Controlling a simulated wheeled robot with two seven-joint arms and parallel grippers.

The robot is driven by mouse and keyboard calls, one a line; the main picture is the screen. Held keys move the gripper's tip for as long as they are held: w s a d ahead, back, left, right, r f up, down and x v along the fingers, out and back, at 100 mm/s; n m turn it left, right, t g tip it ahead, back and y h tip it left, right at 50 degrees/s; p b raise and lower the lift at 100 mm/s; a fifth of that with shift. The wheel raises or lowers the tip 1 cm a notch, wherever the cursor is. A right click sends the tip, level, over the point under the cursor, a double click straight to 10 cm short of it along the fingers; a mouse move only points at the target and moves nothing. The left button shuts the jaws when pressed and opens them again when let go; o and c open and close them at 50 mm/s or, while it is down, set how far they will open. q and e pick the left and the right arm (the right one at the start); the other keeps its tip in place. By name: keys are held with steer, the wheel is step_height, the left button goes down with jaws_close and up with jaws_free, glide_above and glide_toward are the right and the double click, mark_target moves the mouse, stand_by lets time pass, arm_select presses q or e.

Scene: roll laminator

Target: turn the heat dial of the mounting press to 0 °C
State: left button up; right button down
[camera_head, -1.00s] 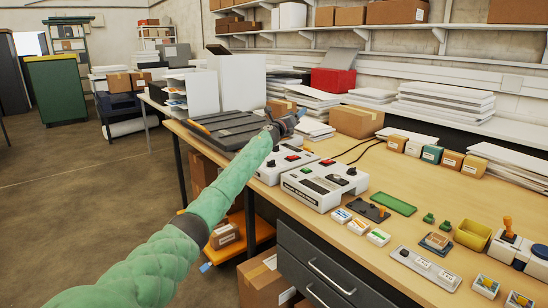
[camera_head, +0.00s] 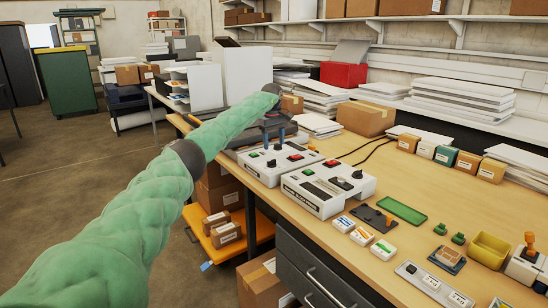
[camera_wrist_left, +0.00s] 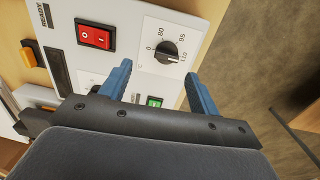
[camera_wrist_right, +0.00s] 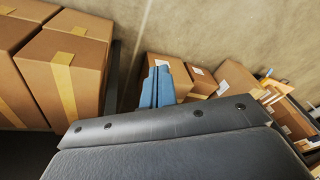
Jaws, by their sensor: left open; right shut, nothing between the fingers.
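A white machine (camera_head: 262,172) stands on the bench; I cannot read a name on it. Its black dial (camera_wrist_left: 166,50) shows in the left wrist view, with 0, 80, 95 and 110 marked around it. The dial's mark seems to point toward 110. My left gripper (camera_wrist_left: 158,72) is open, with one blue finger on each side below the dial in the picture; they do not grip it. In the head view the left gripper (camera_head: 275,138) points down over this machine. My right gripper (camera_wrist_right: 157,85) is shut and empty, seen only in the right wrist view.
A red rocker switch (camera_wrist_left: 95,35) and a green button (camera_wrist_left: 154,102) lie near the dial. A second white machine (camera_head: 315,192) stands close by. Cardboard boxes (camera_wrist_right: 75,60) are near my right gripper. The bench (camera_head: 435,205) has bare room behind the small items.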

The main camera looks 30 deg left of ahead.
mark_target(271, 163)
arm_select(q)
steer(key=shift+s+a, duration=0.25)
steer(key=shift+a, duration=0.1)
steer(key=shift+s+a+f, duration=0.1)
steer(key=shift+f, duration=0.05)
step_height(271, 163, down, 6)
steer(key=shift+r+p, duration=0.2)
steer(key=shift+p, duration=0.6)
steer(key=shift+f, duration=0.75)
arm_select(e)
steer(key=shift+s+d+r+g+h, duration=0.2)
steer(key=shift+s+d+r, duration=0.1)
steer(key=shift+d+r, duration=0.4)
steer(key=shift+s+d+r+g+h, duration=0.1)
steer(key=shift+s+d+r+h, duration=0.15)
steer(key=shift+d+r, duration=0.4)
steer(key=shift+a+r, duration=0.1)
steer(key=shift+a, duration=0.05)
arm_select(q)
steer(key=shift+c, duration=0.2)
steer(key=c, duration=0.9)
